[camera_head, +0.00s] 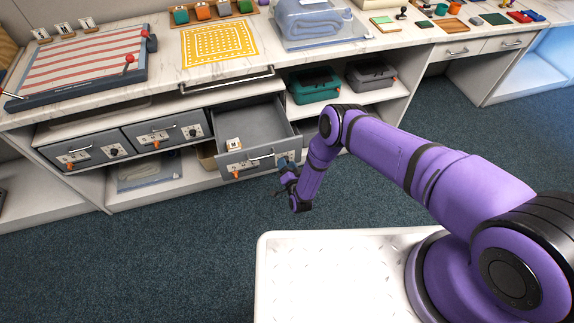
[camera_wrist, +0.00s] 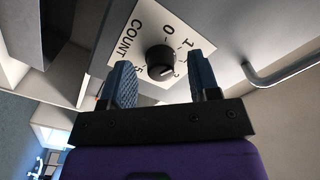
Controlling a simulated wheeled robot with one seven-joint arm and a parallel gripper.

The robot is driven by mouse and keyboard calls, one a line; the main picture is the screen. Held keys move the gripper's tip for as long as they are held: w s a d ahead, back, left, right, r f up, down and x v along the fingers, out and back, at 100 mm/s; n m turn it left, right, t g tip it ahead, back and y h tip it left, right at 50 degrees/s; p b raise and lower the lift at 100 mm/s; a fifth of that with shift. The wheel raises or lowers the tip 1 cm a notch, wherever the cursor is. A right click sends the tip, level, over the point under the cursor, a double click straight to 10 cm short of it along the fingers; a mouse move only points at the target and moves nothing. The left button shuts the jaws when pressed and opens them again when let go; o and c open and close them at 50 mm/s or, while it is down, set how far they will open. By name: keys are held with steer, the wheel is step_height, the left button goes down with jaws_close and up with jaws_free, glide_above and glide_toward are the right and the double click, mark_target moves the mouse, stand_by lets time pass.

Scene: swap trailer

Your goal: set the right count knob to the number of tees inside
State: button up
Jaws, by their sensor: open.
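In the wrist view the black count knob (camera_wrist: 160,58) sits on a white plate (camera_wrist: 133,26) marked COUNT, with 0 and 1 readable and other marks partly hidden. A pale mark is on the knob's lower right; I cannot read its setting for certain. My gripper (camera_wrist: 163,78) is open, its blue fingertips on either side of the knob in the picture; contact is not visible. In the head view my gripper (camera_head: 284,170) is at the right end of the open drawer's front (camera_head: 243,166).
Two shut drawers (camera_head: 85,152) with their own knobs are to the left. A grey bar handle (camera_wrist: 285,69) is right of the plate in the wrist view. A green bin (camera_head: 313,86) and a grey bin (camera_head: 370,74) are on the shelf. The floor in front is clear.

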steer(key=v, duration=1)
steer(key=shift+s, duration=0.4)
steer(key=shift+s+d, duration=0.1)
